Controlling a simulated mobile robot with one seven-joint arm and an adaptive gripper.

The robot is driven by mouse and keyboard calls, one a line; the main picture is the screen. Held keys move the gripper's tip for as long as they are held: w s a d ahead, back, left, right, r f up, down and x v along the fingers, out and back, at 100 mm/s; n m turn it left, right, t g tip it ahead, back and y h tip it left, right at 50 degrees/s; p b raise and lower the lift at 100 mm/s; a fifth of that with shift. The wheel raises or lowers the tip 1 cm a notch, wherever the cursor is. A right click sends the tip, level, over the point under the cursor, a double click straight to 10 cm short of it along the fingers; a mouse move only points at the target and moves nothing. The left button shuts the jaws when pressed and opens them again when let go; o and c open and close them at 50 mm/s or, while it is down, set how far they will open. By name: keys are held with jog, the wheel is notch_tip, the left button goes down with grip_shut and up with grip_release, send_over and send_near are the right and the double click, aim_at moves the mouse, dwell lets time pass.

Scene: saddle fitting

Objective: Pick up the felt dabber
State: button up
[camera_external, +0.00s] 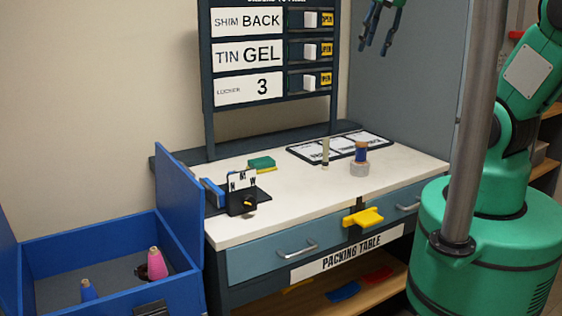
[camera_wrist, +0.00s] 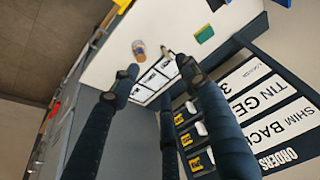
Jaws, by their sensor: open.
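I cannot tell for sure which thing is the felt dabber. A slim pale upright stick (camera_external: 325,152) stands on the packing table, and it also shows in the wrist view (camera_wrist: 168,53). A green block with a yellow underside (camera_external: 262,164) lies further left. My gripper (camera_external: 376,47) is open and empty, high above the table's back right. Its spread dark fingers (camera_wrist: 157,76) fill much of the wrist view.
An order board (camera_external: 270,50) rises behind the packing table (camera_external: 290,205). A dark card holder (camera_external: 243,200) stands at the table's left end. An open blue box (camera_external: 110,248) holds a pink (camera_external: 156,265) and a blue (camera_external: 88,290) cone-shaped item. The table's front middle is clear.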

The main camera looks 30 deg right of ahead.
jog(key=w+d+f+g, duration=0.1)
jog(key=w+f, duration=0.4)
jog(key=w, duration=0.3)
jog(key=m+g+b, duration=0.1)
jog(key=g, duration=0.2)
send_over(326, 161)
jog(key=f, duration=1.7)
jog(key=w+d+f, duration=0.1)
jog(key=f, duration=0.8)
jog(key=shift+f, duration=0.45)
jog(key=shift+f+b, duration=0.8)
jog(key=shift+f, duration=3.5)
jog(key=shift+s+a+f+b, duration=0.1)
jog(key=shift+f+b, duration=0.6)
jog(key=shift+f, duration=1.9)
